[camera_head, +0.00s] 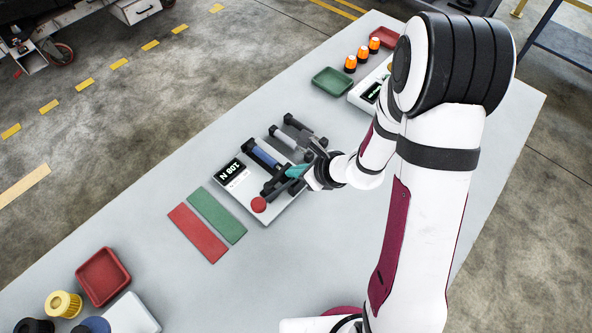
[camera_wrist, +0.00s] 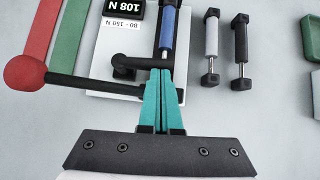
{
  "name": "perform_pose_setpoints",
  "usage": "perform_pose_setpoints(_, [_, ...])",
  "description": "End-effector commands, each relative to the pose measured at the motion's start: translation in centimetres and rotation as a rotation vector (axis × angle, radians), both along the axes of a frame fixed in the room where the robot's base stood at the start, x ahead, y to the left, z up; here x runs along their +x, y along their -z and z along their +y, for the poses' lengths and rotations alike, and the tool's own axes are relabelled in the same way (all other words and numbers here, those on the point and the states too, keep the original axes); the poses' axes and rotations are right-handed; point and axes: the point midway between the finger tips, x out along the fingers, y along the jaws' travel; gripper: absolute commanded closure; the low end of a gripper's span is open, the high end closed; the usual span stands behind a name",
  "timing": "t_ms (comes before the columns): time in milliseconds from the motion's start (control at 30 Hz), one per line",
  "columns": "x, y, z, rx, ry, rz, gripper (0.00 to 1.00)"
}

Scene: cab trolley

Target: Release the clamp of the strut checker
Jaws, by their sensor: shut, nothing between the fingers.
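The strut checker shows in the head view (camera_head: 284,208) and wrist view (camera_wrist: 107,48) as a white base. Its display (camera_wrist: 137,6) reads 108 N, above a label reading 80 - 150 N. A blue strut (camera_wrist: 167,30) lies in it. The black clamp lever (camera_wrist: 95,87) ends in a red knob (camera_wrist: 25,73), at the left in the wrist view. My gripper (camera_wrist: 159,73) has teal fingers shut together, with nothing between them. The fingertips are over the checker by the lever's right end and the blue strut's lower end; I cannot tell whether they touch. They partly hide that spot.
A white strut (camera_wrist: 211,45) and a black strut (camera_wrist: 241,45) lie right of the checker. A green mat (camera_head: 217,215) and red mat (camera_head: 198,232) lie to its left. A green tray (camera_head: 333,82) and orange-topped things (camera_head: 363,54) are further back. A red tray (camera_head: 103,277) is front left.

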Motion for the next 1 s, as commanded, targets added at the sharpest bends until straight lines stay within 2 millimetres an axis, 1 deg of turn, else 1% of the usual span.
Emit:
perform_pose_setpoints(633, [0.9, 0.0, 0.3, 0.001, -0.134, -0.001, 1.0])
perform_pose_setpoints(867, [1.8, 0.0, 0.7, -0.002, -0.278, -0.002, 1.0])
perform_pose_setpoints(1000, [2.5, 0.0, 1.2, -0.001, -0.403, -0.001, 1.0])
